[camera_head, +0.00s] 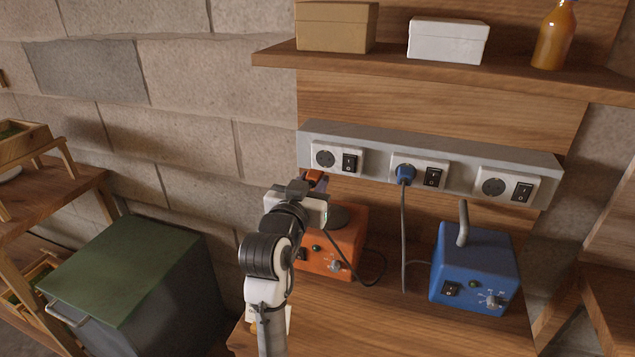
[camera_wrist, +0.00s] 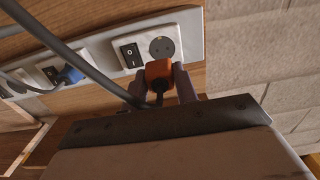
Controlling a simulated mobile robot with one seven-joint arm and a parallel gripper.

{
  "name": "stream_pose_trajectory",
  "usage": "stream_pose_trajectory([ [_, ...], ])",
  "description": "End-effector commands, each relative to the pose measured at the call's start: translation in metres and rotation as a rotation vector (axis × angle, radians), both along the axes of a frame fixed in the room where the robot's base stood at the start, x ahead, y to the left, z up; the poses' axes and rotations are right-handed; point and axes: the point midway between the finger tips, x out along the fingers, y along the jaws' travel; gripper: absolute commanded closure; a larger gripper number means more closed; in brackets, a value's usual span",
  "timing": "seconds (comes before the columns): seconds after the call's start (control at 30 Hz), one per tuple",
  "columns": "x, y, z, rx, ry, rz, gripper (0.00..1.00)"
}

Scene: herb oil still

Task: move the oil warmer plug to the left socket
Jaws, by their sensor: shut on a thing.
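The orange oil warmer plug (camera_wrist: 158,72) is held between the two fingers of my gripper (camera_wrist: 172,84), which is shut on it. In the head view the plug (camera_head: 314,176) shows just below the left socket (camera_head: 325,158), partly hidden by my gripper (camera_head: 316,184). In the wrist view the left socket (camera_wrist: 162,47) is empty, its face mostly uncovered beyond the plug. The plug's prongs are hidden. A dark cord runs from the plug. The orange warmer (camera_head: 345,240) stands on the bench below, partly hidden by my arm.
A blue plug (camera_head: 404,174) sits in the middle socket, its cord hanging to the bench near the blue device (camera_head: 473,268). The right socket (camera_head: 494,187) is empty. Each socket has a black switch beside it. A shelf (camera_head: 430,66) with boxes and a bottle overhangs the strip.

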Motion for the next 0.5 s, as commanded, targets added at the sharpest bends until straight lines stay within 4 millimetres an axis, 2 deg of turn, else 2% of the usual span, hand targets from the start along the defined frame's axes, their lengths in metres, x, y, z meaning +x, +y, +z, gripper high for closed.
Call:
stream_pose_trajectory([
  [0.27, 0.005, 0.001, 0.0, 0.0, 0.001, 0.004, 1.0],
  [0.5, 0.024, -0.006, 0.0, 0.0, 0.001, 0.003, 1.0],
])
